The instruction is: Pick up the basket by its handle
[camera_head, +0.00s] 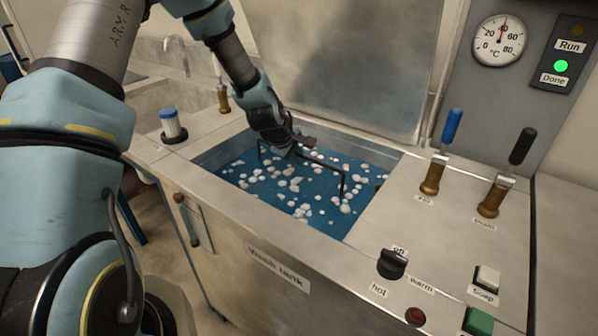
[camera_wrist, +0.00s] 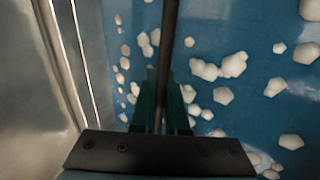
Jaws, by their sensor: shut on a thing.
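The basket's dark handle (camera_head: 321,161) rises as a bar out of the blue, foam-dotted water in the wash tank in the head view. The basket's body is hidden under the water and foam. My gripper (camera_head: 290,148) is over the tank, at the handle's top bar. In the wrist view the handle (camera_wrist: 170,30) runs up the picture from between the fingers of my gripper (camera_wrist: 163,95). The fingers are shut on the handle.
The wash tank's steel rim (camera_head: 262,226) surrounds the water. A blue-handled valve (camera_head: 437,155) and a black-handled valve (camera_head: 504,175) stand to the right. A blue-topped container (camera_head: 172,126) stands on the left counter. A gauge (camera_head: 499,41) and a lit green Done light (camera_head: 561,66) are behind.

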